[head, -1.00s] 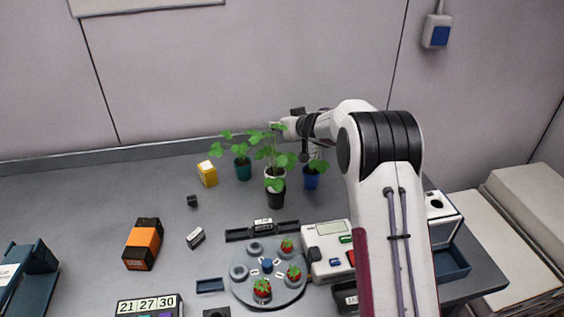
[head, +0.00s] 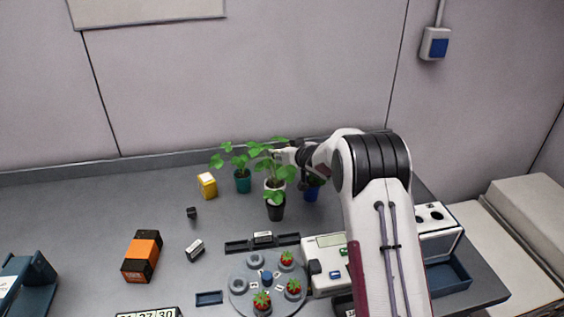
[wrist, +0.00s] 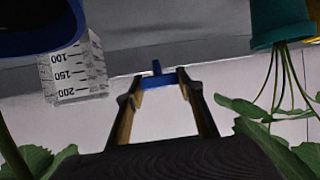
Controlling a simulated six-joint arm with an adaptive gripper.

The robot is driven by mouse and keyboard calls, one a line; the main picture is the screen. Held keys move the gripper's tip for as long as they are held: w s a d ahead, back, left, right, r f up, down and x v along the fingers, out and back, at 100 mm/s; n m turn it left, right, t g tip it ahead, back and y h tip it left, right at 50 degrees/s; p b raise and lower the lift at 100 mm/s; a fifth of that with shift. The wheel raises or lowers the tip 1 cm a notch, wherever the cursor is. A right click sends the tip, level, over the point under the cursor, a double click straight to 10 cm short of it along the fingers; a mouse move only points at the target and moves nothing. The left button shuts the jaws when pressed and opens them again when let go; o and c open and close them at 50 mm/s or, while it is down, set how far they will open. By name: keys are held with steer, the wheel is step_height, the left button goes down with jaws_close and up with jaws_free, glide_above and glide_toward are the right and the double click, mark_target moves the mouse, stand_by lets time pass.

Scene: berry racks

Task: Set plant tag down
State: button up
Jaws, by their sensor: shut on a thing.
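My gripper (head: 282,156) is among the potted plants at the back of the bench in the head view. In the wrist view my gripper (wrist: 160,80) has its two fingers shut on a small blue piece (wrist: 157,79), which looks like the plant tag; a short stub sticks up from its middle. The tag cannot be made out in the head view. The leafy plant in the white pot (head: 274,184) stands just below the gripper. The blue pot (head: 312,191) is partly hidden by my arm. The teal pot (head: 243,181) stands left; it also shows in the wrist view (wrist: 280,25).
A black pot (head: 276,211) stands in front of the white one. A graduated beaker (wrist: 75,75) appears upside down in the wrist view. A yellow box (head: 207,186) stands left of the plants. A round rack (head: 248,290) holds strawberries. The left-back bench is clear.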

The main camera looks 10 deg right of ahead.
steer(key=shift+f, duration=0.2)
steer(key=shift+f, duration=1.8)
steer(key=shift+f, duration=0.6)
steer(key=o, duration=0.7)
steer(key=shift+r, duration=0.7)
steer(key=shift+v, duration=5.95)
steer(key=shift+d+f, duration=0.1)
steer(key=shift+f, duration=0.05)
